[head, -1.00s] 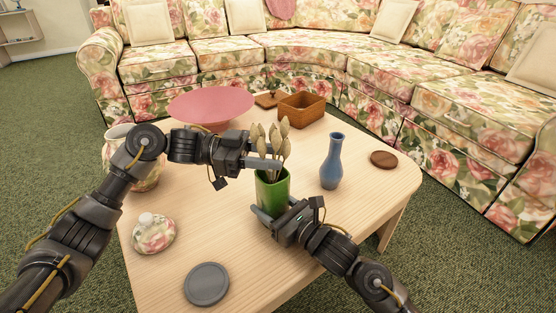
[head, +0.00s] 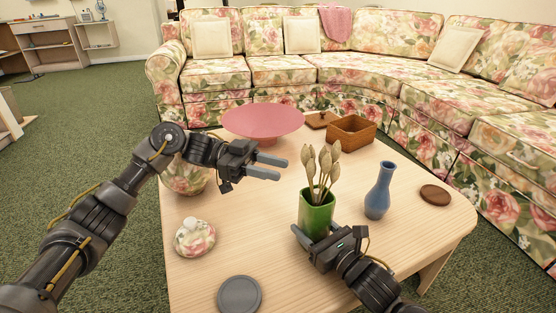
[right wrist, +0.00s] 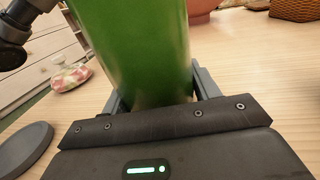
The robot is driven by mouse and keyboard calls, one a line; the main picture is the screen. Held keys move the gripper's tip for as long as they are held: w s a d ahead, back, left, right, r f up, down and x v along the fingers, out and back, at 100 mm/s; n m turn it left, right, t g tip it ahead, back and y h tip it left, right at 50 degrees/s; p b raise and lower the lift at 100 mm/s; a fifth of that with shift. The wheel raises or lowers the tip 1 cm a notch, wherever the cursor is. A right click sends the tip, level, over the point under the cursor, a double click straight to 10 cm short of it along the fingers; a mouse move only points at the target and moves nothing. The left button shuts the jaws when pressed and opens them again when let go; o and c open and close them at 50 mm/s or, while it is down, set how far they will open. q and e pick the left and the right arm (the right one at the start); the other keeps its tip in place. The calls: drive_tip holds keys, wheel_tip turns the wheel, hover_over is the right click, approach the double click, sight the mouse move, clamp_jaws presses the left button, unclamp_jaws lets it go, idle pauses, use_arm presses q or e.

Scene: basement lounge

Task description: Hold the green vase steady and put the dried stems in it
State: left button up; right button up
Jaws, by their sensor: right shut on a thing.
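The green vase (head: 314,217) stands upright on the wooden table, with the dried stems (head: 322,172) standing in it, their pale heads above the rim. My right gripper (head: 312,240) is shut on the lower part of the vase; in the right wrist view the vase (right wrist: 140,50) fills the space between the fingers. My left gripper (head: 272,166) is open and empty, to the left of the stems and apart from them, its two fingers pointing right.
A blue vase (head: 379,190) and a brown coaster (head: 436,194) stand to the right. Behind are a pink bowl (head: 262,122) and a wicker basket (head: 352,132). A floral lidded pot (head: 195,238) and a grey disc (head: 239,295) are at the left front.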

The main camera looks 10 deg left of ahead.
drive_tip(key=o, duration=1.2)
drive_tip(key=shift+o, duration=0.2)
drive_tip(key=shift+d, duration=0.1)
drive_tip(key=v, duration=1.1)
drive_tip(key=shift+s+d, duration=0.1)
drive_tip(key=shift+s, duration=0.35)
